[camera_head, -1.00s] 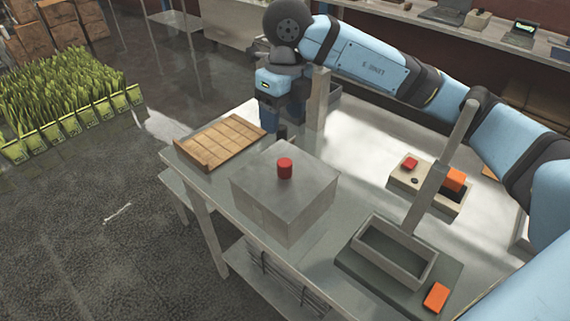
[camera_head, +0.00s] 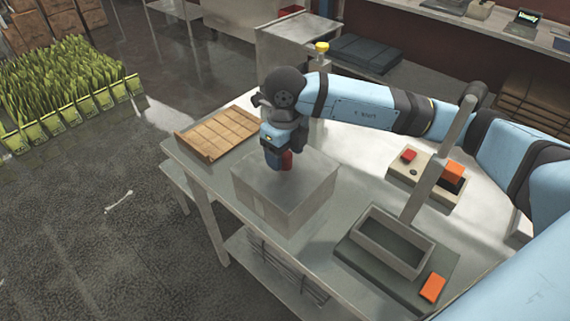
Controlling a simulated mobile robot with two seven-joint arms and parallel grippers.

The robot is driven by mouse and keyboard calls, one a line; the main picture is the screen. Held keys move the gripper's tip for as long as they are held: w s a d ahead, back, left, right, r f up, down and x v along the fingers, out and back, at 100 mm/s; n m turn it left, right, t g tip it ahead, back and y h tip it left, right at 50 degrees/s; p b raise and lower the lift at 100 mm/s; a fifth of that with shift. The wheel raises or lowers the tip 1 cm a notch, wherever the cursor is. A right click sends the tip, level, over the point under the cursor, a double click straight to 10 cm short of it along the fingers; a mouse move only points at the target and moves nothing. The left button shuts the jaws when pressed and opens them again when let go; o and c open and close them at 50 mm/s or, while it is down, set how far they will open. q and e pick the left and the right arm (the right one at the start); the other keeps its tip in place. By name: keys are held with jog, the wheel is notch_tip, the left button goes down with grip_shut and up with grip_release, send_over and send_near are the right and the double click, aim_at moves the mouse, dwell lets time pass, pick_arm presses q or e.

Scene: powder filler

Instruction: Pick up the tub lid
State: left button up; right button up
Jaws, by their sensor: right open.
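The tub (camera_head: 285,205) is a grey metal box on the table. Its flat grey lid (camera_head: 312,178) lies on top, with a red knob (camera_head: 287,160) in the middle. My right gripper (camera_head: 284,163) is above the lid, pointing down at the knob. Its fingers are around or just beside the knob and hide most of it; I cannot tell whether they touch it. The right gripper is open. My left gripper is not in view.
A wooden slatted tray (camera_head: 217,134) lies at the table's left corner. A grey open bin (camera_head: 392,242) with a tall post stands to the right, near an orange block (camera_head: 432,288). A control box (camera_head: 426,177) with red and orange parts sits behind it.

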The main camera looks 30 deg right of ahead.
jog(key=shift+f, duration=0.95)
jog(key=c, duration=1.1)
jog(key=shift+r, duration=0.1)
